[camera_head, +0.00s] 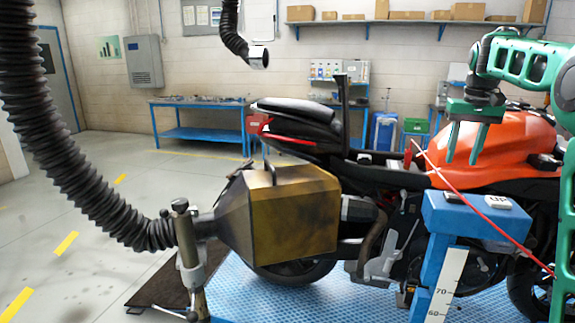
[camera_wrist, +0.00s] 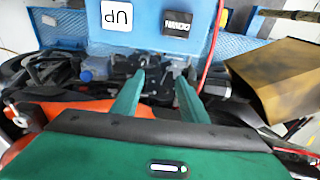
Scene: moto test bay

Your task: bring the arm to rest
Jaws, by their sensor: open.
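My gripper (camera_head: 465,141) is green with two fingers pointing down. In the head view it is at the upper right, in front of the orange tank (camera_head: 488,150) of the motorcycle. The fingers are apart with nothing between them. In the wrist view my gripper (camera_wrist: 160,88) also shows its two fingers spread and empty. My green arm reaches in from the right edge of the head view. Whether the fingertips touch the motorcycle cannot be told, but they appear clear of it.
A blue stand (camera_head: 470,218) with an UP button (camera_head: 498,201) stands before the motorcycle; a red-and-white rod (camera_head: 480,208) slants past it. A brass-coloured hood (camera_head: 290,215) on a black hose (camera_head: 75,160) is by the rear wheel. Open floor lies left.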

